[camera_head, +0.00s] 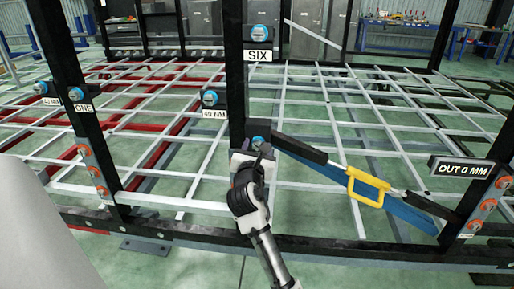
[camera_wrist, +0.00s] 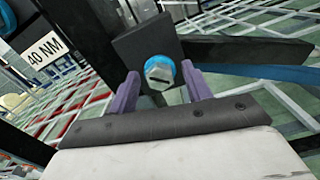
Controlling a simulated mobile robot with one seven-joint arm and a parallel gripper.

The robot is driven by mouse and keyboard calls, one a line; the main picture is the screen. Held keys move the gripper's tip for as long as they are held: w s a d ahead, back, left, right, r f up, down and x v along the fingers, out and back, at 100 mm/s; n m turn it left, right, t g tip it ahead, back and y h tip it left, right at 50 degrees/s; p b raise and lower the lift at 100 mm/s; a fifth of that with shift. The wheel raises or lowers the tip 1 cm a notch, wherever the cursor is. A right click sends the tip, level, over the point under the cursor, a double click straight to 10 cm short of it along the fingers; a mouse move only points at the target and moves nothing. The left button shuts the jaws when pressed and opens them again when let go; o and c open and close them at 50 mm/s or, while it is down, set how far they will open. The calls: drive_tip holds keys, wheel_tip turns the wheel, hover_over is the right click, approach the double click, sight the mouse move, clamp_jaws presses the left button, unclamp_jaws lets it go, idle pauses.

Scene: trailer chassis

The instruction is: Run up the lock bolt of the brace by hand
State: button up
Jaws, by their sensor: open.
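The lock bolt (camera_wrist: 159,73) is a grey hex head with a dark slot and a blue ring, set in a dark square block (camera_wrist: 148,45) in the wrist view. My gripper (camera_wrist: 160,84) has purple fingers, open, one on each side of the bolt head; I cannot tell whether they touch it. In the head view my gripper (camera_head: 254,146) is at the foot of the dark post, and the blue of the bolt (camera_head: 258,140) shows just beyond it. The brace (camera_head: 335,170) runs from this post down to the right, with a yellow handle (camera_head: 368,186) around it.
The dark post (camera_head: 234,75) carries a "SIX" sign (camera_head: 259,55) and a "40 NM" tag (camera_head: 214,114). An "OUT 0 MM" sign (camera_head: 461,168) hangs at the right post. Open grating lies behind.

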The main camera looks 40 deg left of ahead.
drive_tip(key=shift+c, duration=0.4)
drive_tip(key=c, duration=0.9)
drive_tip(key=shift+m, duration=0.3)
